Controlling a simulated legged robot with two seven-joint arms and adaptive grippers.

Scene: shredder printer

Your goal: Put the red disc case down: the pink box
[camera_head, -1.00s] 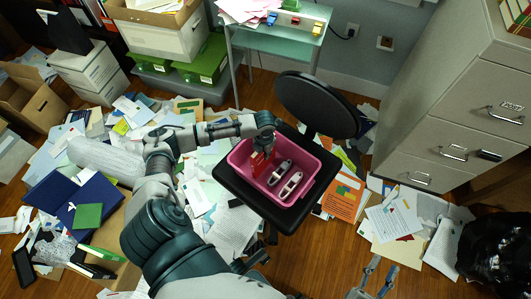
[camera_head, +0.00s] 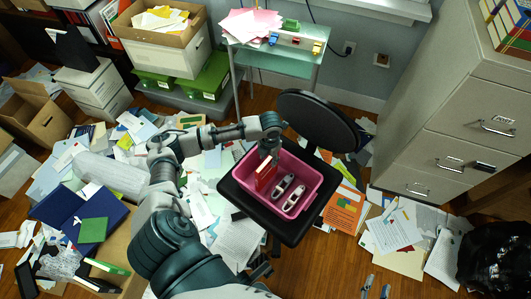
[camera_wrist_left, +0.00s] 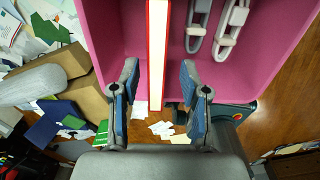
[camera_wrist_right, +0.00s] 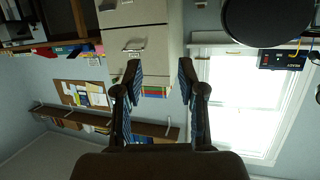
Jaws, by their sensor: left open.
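The pink box (camera_head: 313,207) stands on the black chair seat (camera_head: 240,202). The red disc case (camera_head: 265,173) stands on edge in its left part, its pale long edge facing up. The left wrist view also shows the case (camera_wrist_left: 157,40) and the pink box (camera_wrist_left: 110,25). My left gripper (camera_head: 268,151) is above the box; its fingers (camera_wrist_left: 158,85) are apart, one on each side of the case's near end, with gaps. The case's underside is hidden. My right gripper (camera_head: 375,287) is open and empty at the bottom edge of the head view, and in its wrist view (camera_wrist_right: 160,80).
Two grey-white oblong items (camera_head: 287,192) lie in the box beside the case. The chair's backrest (camera_head: 318,120) rises behind it. Papers cover the floor around. A filing cabinet (camera_head: 440,120) stands at right, a small table (camera_head: 300,62) behind.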

